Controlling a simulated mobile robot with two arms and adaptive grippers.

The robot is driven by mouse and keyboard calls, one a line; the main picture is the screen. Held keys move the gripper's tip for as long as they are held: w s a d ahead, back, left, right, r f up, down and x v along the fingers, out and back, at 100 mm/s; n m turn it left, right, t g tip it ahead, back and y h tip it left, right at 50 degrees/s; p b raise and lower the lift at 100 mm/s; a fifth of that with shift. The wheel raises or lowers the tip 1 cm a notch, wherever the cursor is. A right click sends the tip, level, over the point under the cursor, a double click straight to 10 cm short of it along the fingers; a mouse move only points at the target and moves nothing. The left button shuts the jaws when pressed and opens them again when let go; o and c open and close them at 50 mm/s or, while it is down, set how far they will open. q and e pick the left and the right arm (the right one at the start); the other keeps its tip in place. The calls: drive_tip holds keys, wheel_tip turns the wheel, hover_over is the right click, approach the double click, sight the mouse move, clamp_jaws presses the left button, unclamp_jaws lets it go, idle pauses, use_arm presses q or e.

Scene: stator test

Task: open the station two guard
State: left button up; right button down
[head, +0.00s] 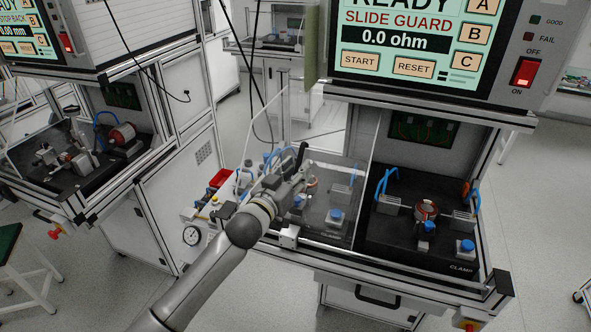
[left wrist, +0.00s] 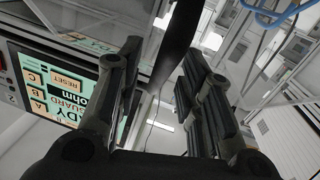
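The guard (head: 340,205) is a clear panel over the left part of the right-hand station's black bed. The bed's right part (head: 375,235) is uncovered, with a copper-wound stator (head: 427,208) on it. My left gripper (head: 300,172) is at the guard's left side, by an upright black handle (head: 302,154). In the left wrist view its fingers (left wrist: 158,85) are apart, with a dark bar (left wrist: 180,38), probably this handle, between or just beyond their tips. Contact is unclear. My right gripper is not in view.
The station's screen (head: 400,40) reads READY, SLIDE GUARD, 0.0 ohm. A red power switch (head: 526,73) is beside it. Another station (head: 85,150) stands at left, with grey floor between.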

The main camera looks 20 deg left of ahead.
use_arm(q)
drive_tip(key=shift+c, duration=0.2)
clamp_jaws()
idle(0.3)
